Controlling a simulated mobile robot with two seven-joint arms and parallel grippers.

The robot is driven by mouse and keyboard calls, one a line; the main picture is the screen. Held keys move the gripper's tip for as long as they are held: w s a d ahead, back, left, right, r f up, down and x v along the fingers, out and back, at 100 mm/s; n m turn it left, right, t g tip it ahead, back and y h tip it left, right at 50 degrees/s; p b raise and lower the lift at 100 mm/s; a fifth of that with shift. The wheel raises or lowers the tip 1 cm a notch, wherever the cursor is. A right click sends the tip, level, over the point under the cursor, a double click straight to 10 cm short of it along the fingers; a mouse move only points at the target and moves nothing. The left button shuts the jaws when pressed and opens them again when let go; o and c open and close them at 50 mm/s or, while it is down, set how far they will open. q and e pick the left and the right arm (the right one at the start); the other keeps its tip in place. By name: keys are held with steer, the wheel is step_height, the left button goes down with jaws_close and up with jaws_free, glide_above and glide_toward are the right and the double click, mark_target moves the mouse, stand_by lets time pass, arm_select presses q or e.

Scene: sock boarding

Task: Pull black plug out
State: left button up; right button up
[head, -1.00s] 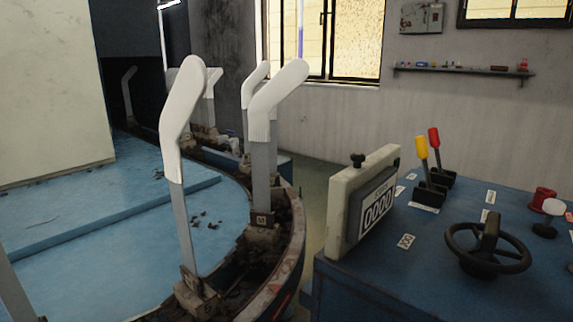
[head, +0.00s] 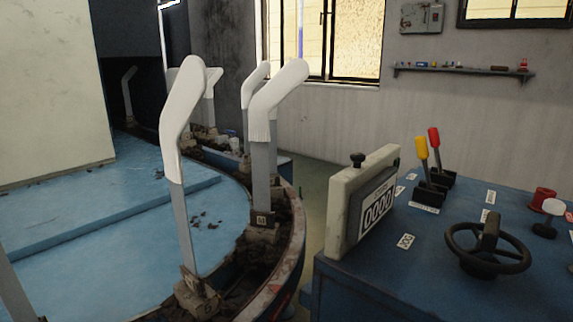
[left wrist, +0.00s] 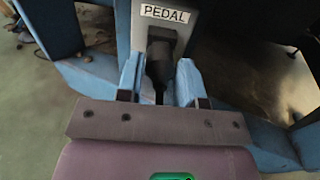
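The black plug (left wrist: 159,60) is in the left wrist view, at the socket plate (left wrist: 141,36) below a white label that reads PEDAL. My left gripper (left wrist: 160,78) is in front of it, with one light blue finger on each side of the plug. The fingers are close to its sides, but I cannot tell whether they press on it. A dark cord or plug tail runs down between the fingers. The plug still meets the plate. My right gripper is in neither view, and the head view shows neither gripper nor plug.
In the head view, a blue console (head: 380,275) carries a counter box (head: 347,215), levers and a black handwheel (head: 488,248). Sock forms with white socks (head: 182,105) stand on the round machine at left. Blue frame parts (left wrist: 92,75) flank the plug.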

arm_select(q)
steer(key=shift+w+a, duration=0.15)
steer(key=shift+w, duration=0.05)
steer(key=shift+s, duration=0.15)
stand_by(0.4)
steer(key=shift+c, duration=0.5)
steer(key=c, duration=0.4)
